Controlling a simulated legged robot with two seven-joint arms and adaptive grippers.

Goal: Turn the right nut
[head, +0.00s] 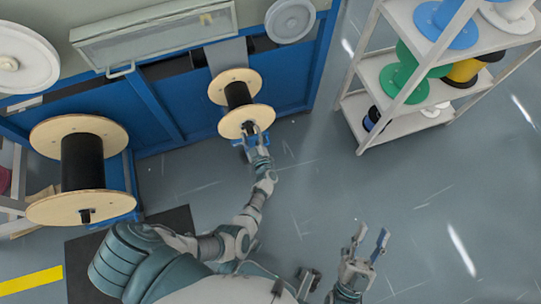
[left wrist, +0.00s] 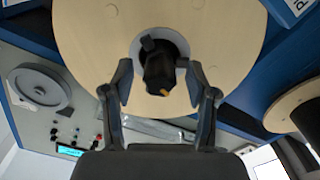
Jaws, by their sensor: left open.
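The right spool (head: 239,94) has pale wooden flanges and a black core, and is mounted at the blue machine's front. In the left wrist view its flange (left wrist: 90,35) fills the upper middle, with a grey ring at its centre. The dark nut (left wrist: 158,66) sits in that ring. My left gripper (left wrist: 160,80) is open, one finger on each side of the nut; I cannot tell whether they touch it. In the head view my left gripper (head: 252,140) is at the spool's near flange and mostly hides the nut. My right gripper (head: 369,244) is open and empty above the floor.
A larger left spool (head: 82,163) with its own dark shaft end stands at the left. The blue machine frame (head: 205,115) runs behind both spools. A shelf rack (head: 375,75) with coloured spools stands at upper right. The grey floor between is clear.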

